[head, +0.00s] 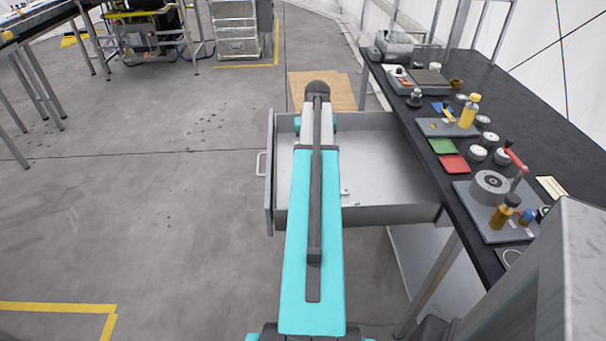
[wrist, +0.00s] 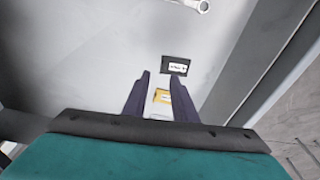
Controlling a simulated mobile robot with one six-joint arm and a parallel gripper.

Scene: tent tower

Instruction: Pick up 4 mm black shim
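In the wrist view, a small black piece (wrist: 176,66) with a white label lies flat on the grey drawer floor, and I take it for the black shim. The label is too small to read. My gripper (wrist: 158,75) is open above the drawer floor, its two dark fingers apart. The black piece lies just beyond the right fingertip, outside the gap. A yellow-orange piece (wrist: 162,96) with a pale label shows between the fingers, and the fingers do not appear closed on it. In the head view my arm hides the gripper and the black piece.
The open grey drawer (head: 390,205) has raised walls around its floor. A wrench (wrist: 190,4) lies farther in the drawer. The black workbench (head: 500,100) at right carries trays, bottles and round parts.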

